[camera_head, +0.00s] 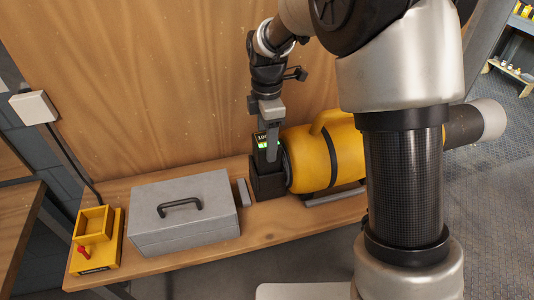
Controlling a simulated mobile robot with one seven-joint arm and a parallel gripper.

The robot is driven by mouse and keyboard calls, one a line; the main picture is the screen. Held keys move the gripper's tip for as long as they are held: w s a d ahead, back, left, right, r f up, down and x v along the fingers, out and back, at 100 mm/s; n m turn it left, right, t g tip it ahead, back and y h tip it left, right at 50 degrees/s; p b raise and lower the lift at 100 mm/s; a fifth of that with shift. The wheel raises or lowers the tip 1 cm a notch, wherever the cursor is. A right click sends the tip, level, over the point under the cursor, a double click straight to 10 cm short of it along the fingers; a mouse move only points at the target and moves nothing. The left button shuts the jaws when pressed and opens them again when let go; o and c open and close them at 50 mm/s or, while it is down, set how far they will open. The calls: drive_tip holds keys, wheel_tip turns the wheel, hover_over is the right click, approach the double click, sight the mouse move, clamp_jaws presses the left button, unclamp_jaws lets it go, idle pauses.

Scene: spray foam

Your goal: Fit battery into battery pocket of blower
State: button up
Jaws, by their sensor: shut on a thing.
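The blower (323,157) has a yellow body and lies along the bench, partly hidden behind my arm. At its left end is a black battery pocket (266,185). The battery (261,143) is dark, with a lit "100" display and a green light. It stands upright at the top of the pocket. My gripper (271,148) points down from above and is shut on the battery. The lower part of the battery is not visible, so I cannot tell how deep it sits in the pocket.
A grey toolbox (183,214) with a black handle stands left of the blower on the wooden bench (270,232). A small grey block (244,192) lies between them. A yellow box with a red lever (96,241) is at the left end. A wooden panel (150,80) rises behind.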

drive_tip(key=shift+f, duration=2.25)
drive_tip(key=shift+f, duration=0.25)
drive_tip(key=o, duration=1.3)
drive_tip(key=shift+r, duration=0.1)
drive_tip(key=shift+o, duration=0.2)
